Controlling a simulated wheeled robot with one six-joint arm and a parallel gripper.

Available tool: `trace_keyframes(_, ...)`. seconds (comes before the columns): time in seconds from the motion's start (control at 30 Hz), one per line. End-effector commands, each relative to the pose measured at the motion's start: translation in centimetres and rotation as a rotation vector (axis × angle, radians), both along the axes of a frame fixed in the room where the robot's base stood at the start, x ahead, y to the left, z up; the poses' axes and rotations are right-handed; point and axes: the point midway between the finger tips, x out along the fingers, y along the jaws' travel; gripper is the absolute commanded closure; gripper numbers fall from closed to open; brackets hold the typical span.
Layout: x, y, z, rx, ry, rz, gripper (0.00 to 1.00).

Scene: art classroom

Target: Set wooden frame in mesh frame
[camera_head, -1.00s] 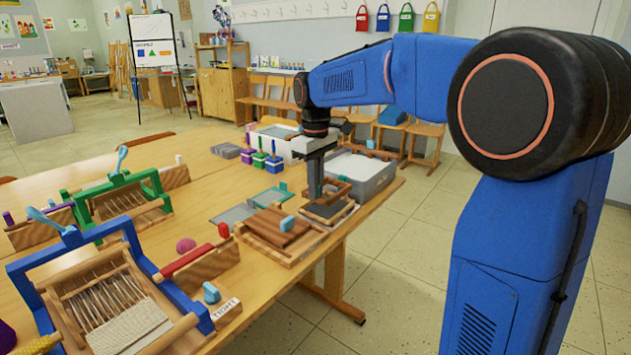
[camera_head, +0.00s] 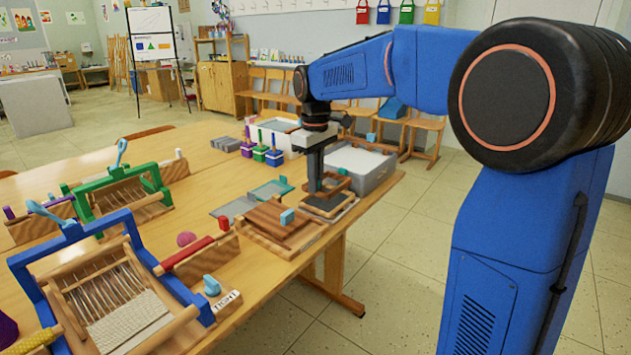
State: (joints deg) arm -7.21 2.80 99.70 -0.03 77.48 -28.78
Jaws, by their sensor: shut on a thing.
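My gripper (camera_head: 317,188) points straight down near the table's right edge. It is shut on the wooden frame (camera_head: 339,183), a small light brown rectangular frame. The frame is roughly level over the mesh frame (camera_head: 326,207), which has a dark grey screen and a pale wooden border and lies flat on the table. The gripper and the wooden frame hide part of the screen. I cannot tell from this view whether the two frames touch or a small gap remains.
A wooden tray (camera_head: 283,249) with brown boards and a teal-handled tool stands close on the left. A grey tub (camera_head: 372,181) stands behind. Grey and teal flat pieces (camera_head: 233,209) lie to the left. A blue loom (camera_head: 27,270) fills the near left. Floor is clear on the right.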

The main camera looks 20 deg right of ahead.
Motion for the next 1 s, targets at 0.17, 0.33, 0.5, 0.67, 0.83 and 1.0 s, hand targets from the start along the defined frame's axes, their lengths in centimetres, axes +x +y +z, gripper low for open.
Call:
trace_keyframes(0.17,0.0,0.0,-0.1,0.0,0.0,0.0,1.0)
trace_keyframes(0.33,0.0,0.0,-0.5,0.0,0.0,0.0,1.0)
trace_keyframes(0.5,0.0,0.0,-0.9,-0.001,0.001,0.0,1.0)
trace_keyframes(0.67,0.0,0.0,-1.2,0.0,0.0,0.0,1.0)
trace_keyframes(0.83,0.0,0.0,-1.2,0.0,0.0,0.0,1.0)
trace_keyframes(1.0,0.0,0.0,-1.2,0.0,0.0,0.0,1.0)
